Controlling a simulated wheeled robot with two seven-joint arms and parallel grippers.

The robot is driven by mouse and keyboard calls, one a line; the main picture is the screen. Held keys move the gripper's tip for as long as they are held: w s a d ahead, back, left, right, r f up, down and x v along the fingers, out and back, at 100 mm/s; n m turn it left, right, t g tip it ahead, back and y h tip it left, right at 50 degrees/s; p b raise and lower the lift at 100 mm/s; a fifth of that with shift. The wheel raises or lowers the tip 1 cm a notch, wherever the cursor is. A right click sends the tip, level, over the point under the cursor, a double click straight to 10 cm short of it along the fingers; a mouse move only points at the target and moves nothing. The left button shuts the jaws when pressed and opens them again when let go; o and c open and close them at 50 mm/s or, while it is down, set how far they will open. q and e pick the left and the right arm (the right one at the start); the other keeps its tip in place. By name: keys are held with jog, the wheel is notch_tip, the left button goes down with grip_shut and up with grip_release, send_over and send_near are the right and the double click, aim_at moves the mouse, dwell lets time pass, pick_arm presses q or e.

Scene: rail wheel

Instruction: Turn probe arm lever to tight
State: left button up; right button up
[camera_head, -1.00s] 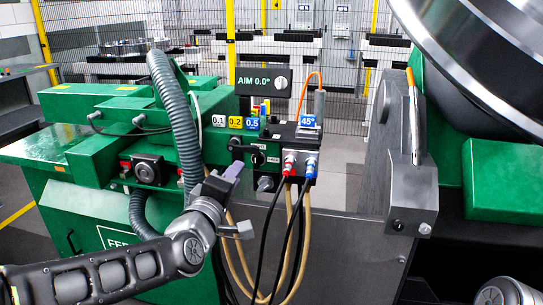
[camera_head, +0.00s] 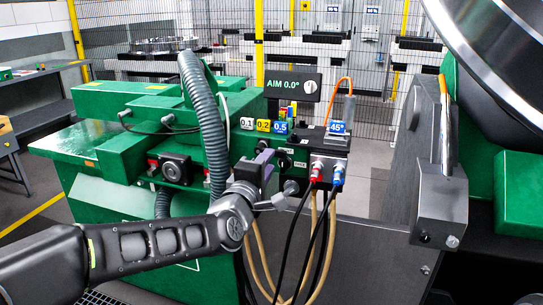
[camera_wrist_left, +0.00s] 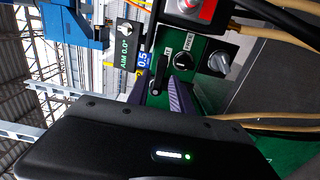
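The green probe panel carries a black lever (camera_wrist_left: 160,74), seen in the wrist view between my left gripper's purple fingers. My left gripper (camera_wrist_left: 158,84) is open, one finger on each side of the lever; I cannot tell whether either touches it. In the head view my left gripper (camera_head: 263,158) is in front of the panel and hides most of the lever. Beside the lever is a black round switch (camera_wrist_left: 183,62) with a FREE label (camera_wrist_left: 189,43). The lever's other label is not clearly readable. My right gripper is not in view.
A grey knob (camera_head: 291,187) sits just right of my gripper. Red and blue hose fittings (camera_head: 327,172) with hanging cables are further right. A thick grey hose (camera_head: 205,120) rises left of the gripper. The AIM 0.0° display (camera_head: 290,85) stands above.

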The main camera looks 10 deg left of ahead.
pick_arm(q)
jog(key=w, duration=0.3)
jog(key=shift+w+d, duration=0.1)
jog(key=shift+w, duration=0.25)
grip_shut()
dwell(1.2)
